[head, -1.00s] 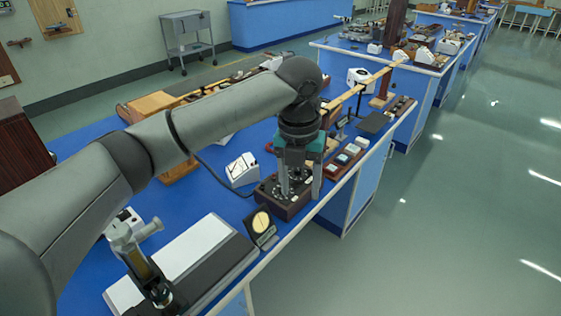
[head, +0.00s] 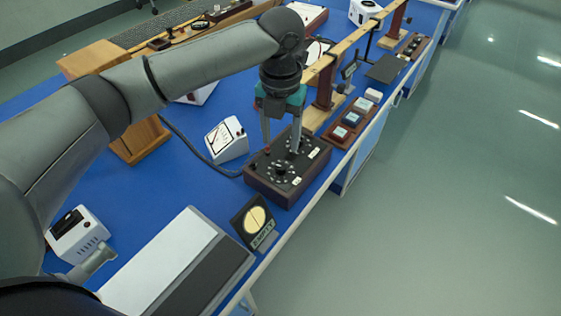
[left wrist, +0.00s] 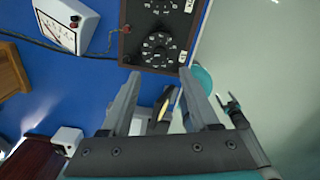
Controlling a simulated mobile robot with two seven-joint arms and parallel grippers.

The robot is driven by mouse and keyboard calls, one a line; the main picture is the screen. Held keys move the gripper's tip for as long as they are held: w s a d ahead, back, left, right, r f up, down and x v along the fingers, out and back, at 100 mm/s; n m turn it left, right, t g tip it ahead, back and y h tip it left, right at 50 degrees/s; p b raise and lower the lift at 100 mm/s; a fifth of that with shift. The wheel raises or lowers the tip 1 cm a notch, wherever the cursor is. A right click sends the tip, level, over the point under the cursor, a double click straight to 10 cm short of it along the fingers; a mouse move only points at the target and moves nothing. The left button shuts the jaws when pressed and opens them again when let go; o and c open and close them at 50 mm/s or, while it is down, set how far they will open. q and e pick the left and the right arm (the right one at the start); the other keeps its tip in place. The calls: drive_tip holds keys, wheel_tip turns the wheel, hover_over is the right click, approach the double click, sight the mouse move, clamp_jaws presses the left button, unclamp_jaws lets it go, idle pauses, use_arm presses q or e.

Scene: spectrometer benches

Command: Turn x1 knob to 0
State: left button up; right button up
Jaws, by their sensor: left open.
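A dark knob box (head: 262,185) with a black top panel stands near the bench's right edge. Its top carries a near dial knob (head: 281,168) and a far one (head: 295,147), with white markings around them. I cannot read which is x1. My left gripper (head: 282,147) points down over the far part of the box, open, nothing between its fingers. The right finger hides part of the far dial; contact cannot be told. In the left wrist view the box (left wrist: 128,45) and a dial (left wrist: 160,48) lie beyond the open fingertips.
A white meter (head: 227,140) stands left of the box, with a dark cable beside it. A round-dial stand (head: 254,222) is close in front. Open floor lies right of the bench.

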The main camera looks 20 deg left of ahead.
sight(281, 166)
use_arm(q)
wheel_tip(281, 166, down, 8)
drive_tip(key=shift+r+b, duration=0.1)
drive_tip(key=shift+b, duration=0.6)
drive_tip(key=shift+f, duration=0.45)
use_arm(e)
drive_tip(key=shift+w+a+f, duration=0.3)
drive_tip(key=shift+w+f, duration=0.15)
drive_tip(key=shift+w, duration=0.1)
drive_tip(key=shift+w+a+f, duration=0.3)
drive_tip(key=shift+w+f, duration=0.15)
drive_tip(key=shift+w, duration=0.05)
drive_tip(key=shift+s, duration=0.1)
use_arm(q)
drive_tip(key=c, duration=0.3)
clamp_jaws()
use_arm(e)
drive_tip(key=shift+s+d, duration=0.2)
drive_tip(key=shift+d, duration=0.05)
